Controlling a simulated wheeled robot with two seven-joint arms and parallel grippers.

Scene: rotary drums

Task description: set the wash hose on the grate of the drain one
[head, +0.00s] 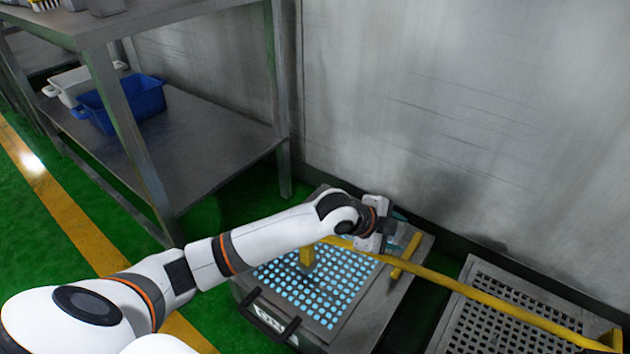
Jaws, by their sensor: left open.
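My left gripper (390,229) is over the back right part of a low metal box with a perforated top. It is open, and its fingertips are small and partly hidden by the hand. Nothing clear shows between them. The perforated grate (325,290) has pale blue holes. A second grate (500,318) with dark holes lies at the lower right, cut by the frame edge. I cannot tell which grate is drain one. A short yellow piece (405,257) lies beside the gripper; I cannot tell whether it is the wash hose. My right gripper is not in view.
A black handle (268,318) is on the box's front. A metal shelf (195,140) holds a blue bin (138,106) and a white bin (75,82). A grey wall stands behind.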

